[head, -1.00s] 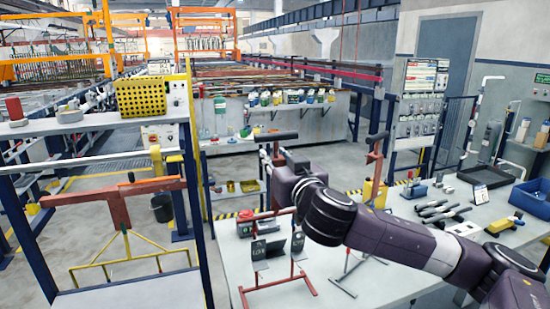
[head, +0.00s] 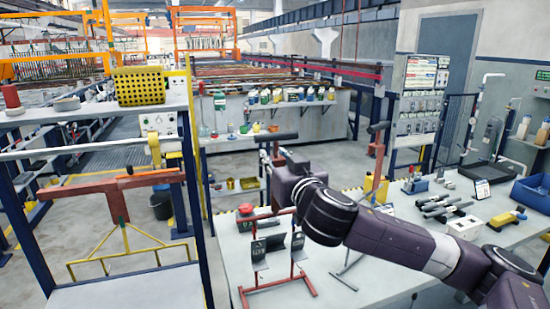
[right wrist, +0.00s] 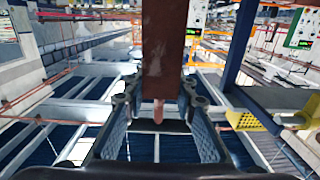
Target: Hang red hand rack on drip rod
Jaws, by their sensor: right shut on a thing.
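My right gripper (right wrist: 155,112) is shut on the dark red bar (right wrist: 164,50) of the red hand rack in the right wrist view. In the head view my right gripper (head: 279,185) is largely hidden behind my wrist. The rack's black handle (head: 275,136) shows above it. A red frame (head: 297,270) with dark plates shows below, over the worktable; I cannot tell whether it is joined to the held bar. The drip rod appears to be the pale horizontal rod (head: 75,153) at the left station, apart from the held rack. My left gripper is not in view.
A yellow frame (head: 125,259) hangs below a red beam (head: 90,190) at the left station. Another black-handled red rack (head: 379,148) stands right of my gripper. The worktable (head: 385,280) holds tools and a blue bin (head: 535,192). Blue posts (head: 28,235) edge the station.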

